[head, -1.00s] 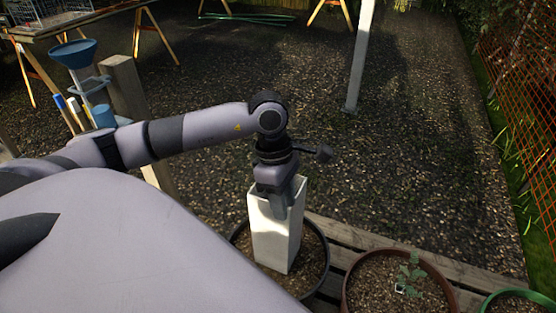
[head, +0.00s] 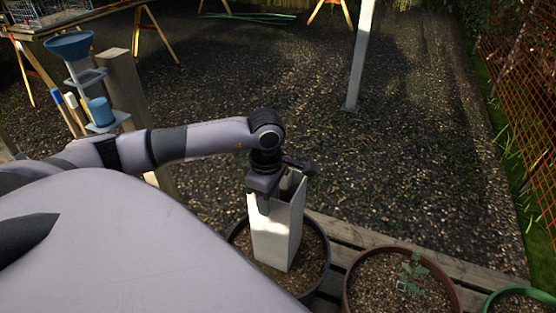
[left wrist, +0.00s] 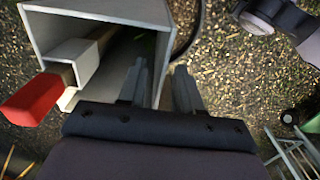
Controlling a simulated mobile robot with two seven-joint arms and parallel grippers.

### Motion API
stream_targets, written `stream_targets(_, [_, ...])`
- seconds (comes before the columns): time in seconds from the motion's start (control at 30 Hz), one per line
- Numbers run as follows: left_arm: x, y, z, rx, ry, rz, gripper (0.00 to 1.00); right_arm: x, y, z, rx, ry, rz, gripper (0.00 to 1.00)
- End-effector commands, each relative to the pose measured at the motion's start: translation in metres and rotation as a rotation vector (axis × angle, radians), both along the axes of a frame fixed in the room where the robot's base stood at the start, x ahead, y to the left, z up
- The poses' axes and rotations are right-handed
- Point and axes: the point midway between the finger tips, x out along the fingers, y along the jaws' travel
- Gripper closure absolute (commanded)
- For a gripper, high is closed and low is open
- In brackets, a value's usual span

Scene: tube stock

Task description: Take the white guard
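The white guard (head: 277,232), a tall square open-topped tube, stands upright in a dark pot (head: 318,276) of soil. My left gripper (head: 276,197) is at its top rim, pointing down. In the left wrist view the guard (left wrist: 112,10) is seen from above. There the left gripper (left wrist: 161,69) has its fingers apart, one inside the tube and one outside, with a guard wall between them; I see no firm contact. A wooden stake with a red end (left wrist: 30,98) sits in a small white channel at the guard's side. My right gripper is out of view.
A brown pot (head: 350,290) with a seedling and a green pot (head: 497,297) stand to the right on wooden slats (head: 345,250). A blue funnel stand (head: 85,77) and a wooden post (head: 120,80) are at the left. A white post (head: 359,60) stands behind on open gravel.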

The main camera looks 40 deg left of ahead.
Motion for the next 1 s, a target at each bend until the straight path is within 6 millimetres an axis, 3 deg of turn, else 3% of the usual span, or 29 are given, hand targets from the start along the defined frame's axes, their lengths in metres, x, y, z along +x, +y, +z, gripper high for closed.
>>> stream_targets(0.03, [0.000,0.000,0.000,0.000,0.000,0.000,0.66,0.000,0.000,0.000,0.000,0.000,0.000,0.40])
stream_targets(0.07, [0.000,0.000,0.000,0.000,0.000,0.000,0.72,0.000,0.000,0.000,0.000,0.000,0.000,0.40])
stream_targets(0.13, [0.000,0.000,0.000,-0.001,0.000,0.000,0.95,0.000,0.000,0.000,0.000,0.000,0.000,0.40])
stream_targets(0.17, [0.000,0.000,0.000,-0.001,0.000,0.000,1.00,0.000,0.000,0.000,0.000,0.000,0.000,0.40])
stream_targets(0.57, [0.001,0.000,0.007,-0.001,-0.003,0.000,1.00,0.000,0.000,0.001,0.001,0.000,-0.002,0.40])
stream_targets(1.0, [0.001,0.000,0.087,0.000,-0.005,-0.001,1.00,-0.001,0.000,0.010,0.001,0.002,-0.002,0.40])
